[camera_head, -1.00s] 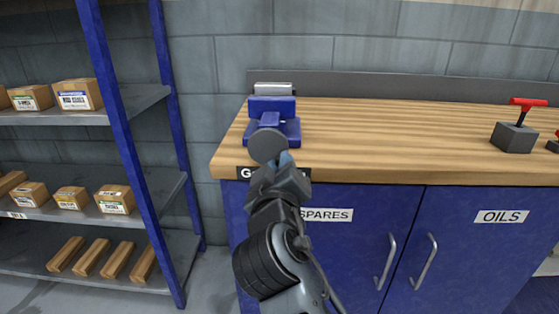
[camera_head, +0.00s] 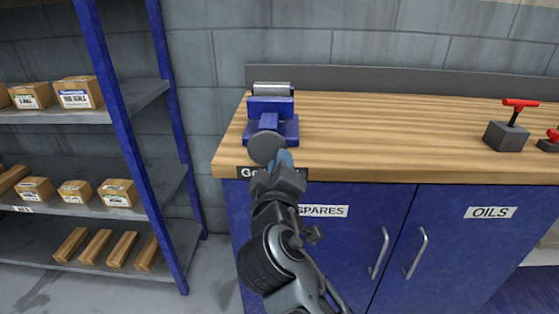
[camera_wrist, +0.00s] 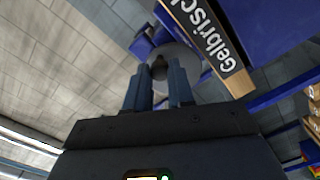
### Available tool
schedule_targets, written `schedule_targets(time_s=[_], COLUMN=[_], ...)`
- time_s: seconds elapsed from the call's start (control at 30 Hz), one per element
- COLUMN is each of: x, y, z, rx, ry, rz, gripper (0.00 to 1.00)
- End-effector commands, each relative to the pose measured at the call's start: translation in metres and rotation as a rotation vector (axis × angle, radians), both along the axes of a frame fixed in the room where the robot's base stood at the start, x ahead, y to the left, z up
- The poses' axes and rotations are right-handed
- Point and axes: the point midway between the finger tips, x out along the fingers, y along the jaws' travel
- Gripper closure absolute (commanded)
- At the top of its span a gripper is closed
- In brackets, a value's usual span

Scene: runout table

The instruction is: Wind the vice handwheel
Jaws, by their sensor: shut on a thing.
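The blue vice (camera_head: 271,113) stands on the left end of the wooden workbench, near its front edge. Its grey disc-shaped handwheel (camera_head: 265,148) faces the front and overhangs the bench edge. In the wrist view the handwheel (camera_wrist: 187,60) lies just beyond my fingertips, with a dark knob (camera_wrist: 160,70) between them. My gripper (camera_head: 284,160) is at the wheel's lower right in the head view. In the wrist view its two blue fingers (camera_wrist: 159,80) are shut on the knob. Part of the knob is hidden by the fingers.
The workbench top (camera_head: 400,130) is clear between the vice and a grey block with a red T-handle (camera_head: 507,135) at right. Blue cabinet doors (camera_head: 315,245) with handles are below. A blue-posted shelf (camera_head: 130,150) with boxes stands at left. A "Gelbrisch" sign (camera_wrist: 212,35) is close to the wheel.

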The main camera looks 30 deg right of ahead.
Motion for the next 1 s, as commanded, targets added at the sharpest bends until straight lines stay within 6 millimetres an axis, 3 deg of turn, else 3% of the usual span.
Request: schedule_targets(time_s=[0.7,0.73,0.9,1.0], x=[-0.0002,-0.0002,-0.0002,-0.0001], y=[-0.0006,-0.0006,-0.0004,-0.0003], z=[0.0039,0.0039,0.0035,0.0033], rx=[-0.081,-0.081,-0.080,-0.080], ry=[0.056,0.056,0.056,0.056], rz=[-0.002,-0.002,-0.001,-0.001], gripper=[1.00,0.75,0.59,0.57])
